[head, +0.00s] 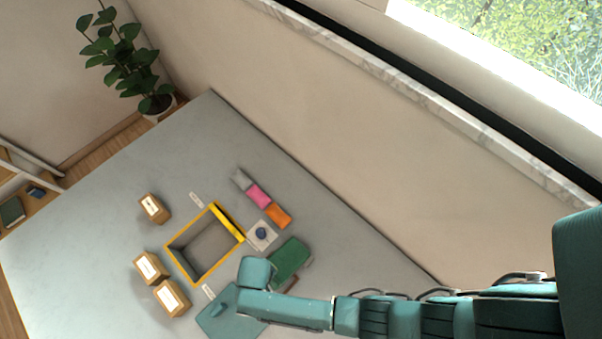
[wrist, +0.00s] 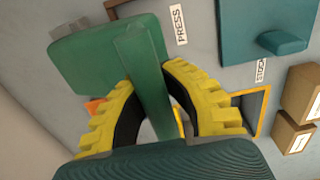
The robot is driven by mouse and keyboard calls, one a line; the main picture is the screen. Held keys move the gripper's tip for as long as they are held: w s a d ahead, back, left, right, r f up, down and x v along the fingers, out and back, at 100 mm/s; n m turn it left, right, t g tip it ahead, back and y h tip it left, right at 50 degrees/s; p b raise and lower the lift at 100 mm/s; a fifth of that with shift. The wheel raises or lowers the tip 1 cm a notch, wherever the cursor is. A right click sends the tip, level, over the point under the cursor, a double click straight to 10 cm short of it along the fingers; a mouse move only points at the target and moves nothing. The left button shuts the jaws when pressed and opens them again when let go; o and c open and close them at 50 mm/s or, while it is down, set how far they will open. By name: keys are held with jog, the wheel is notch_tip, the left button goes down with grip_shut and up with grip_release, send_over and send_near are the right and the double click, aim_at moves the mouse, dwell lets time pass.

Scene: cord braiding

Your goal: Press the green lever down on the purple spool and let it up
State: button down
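A green lever bar (wrist: 143,62) runs across a flat green block (wrist: 85,60) beside a "PRESS" label in the wrist view. The green block also shows in the head view (head: 289,258), just right of my arm's end. My gripper (wrist: 149,78) has its yellow ribbed fingers on either side of the lever, tips close to its edges. I cannot tell whether they touch or grip it. In the head view the fingers are hidden under my wrist. No purple spool can be made out in either view.
A yellow-rimmed open box (head: 176,258) stands left of my wrist. Grey, pink (head: 258,196) and orange (head: 278,215) blocks and a white pad with a blue knob (head: 261,233) lie behind. Several cardboard boxes (head: 151,267) stand left. A teal block (head: 222,312) lies in front.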

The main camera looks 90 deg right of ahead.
notch_tip(320, 180, down, 4)
jog(key=b, duration=0.3)
jog(key=shift+a, duration=0.15)
dwell(0.8)
jog(key=shift+s+f, duration=0.1)
jog(key=c, duration=0.6)
grip_release()
jog(key=shift+c, duration=0.2)
